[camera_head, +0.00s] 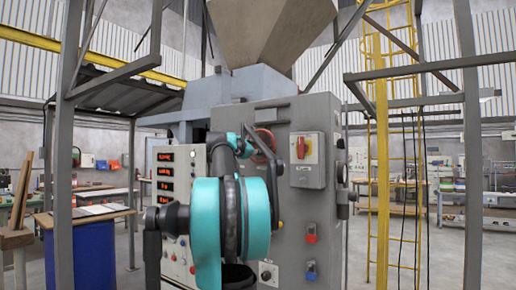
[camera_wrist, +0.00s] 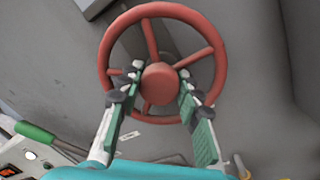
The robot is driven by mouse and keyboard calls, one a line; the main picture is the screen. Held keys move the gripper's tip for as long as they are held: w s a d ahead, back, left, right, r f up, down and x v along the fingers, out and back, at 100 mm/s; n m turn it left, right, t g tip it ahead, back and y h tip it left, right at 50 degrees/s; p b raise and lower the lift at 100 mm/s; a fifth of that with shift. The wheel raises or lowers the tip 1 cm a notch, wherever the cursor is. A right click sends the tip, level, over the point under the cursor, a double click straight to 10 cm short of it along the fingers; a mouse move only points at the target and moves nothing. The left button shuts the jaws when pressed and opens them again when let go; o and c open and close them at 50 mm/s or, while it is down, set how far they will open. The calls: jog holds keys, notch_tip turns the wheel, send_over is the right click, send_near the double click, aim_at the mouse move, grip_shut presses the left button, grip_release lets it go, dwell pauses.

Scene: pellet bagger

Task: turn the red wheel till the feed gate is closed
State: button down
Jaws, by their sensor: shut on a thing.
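The red wheel (camera_wrist: 222,60) fills the upper middle of the wrist view, with its spokes and round hub in sight. My gripper (camera_wrist: 160,75) has a padded finger on each side of the hub, inside the rim, and is shut on the wheel. In the head view the red wheel (camera_head: 266,134) shows only in part on the grey machine front, behind my arm. My gripper there is mostly hidden by my arm. The feed gate cannot be made out in either view.
A grey switch box (camera_head: 307,160) with a red knob is right of the wheel. A panel with red displays (camera_head: 166,171) is at left. A green handle (camera_wrist: 35,132) lies at lower left in the wrist view. A yellow ladder (camera_head: 382,150) and frame posts stand nearby.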

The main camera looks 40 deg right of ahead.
jog(key=c, duration=1)
grip_release()
jog(key=v, duration=1.2)
jog(key=shift+f, duration=0.15)
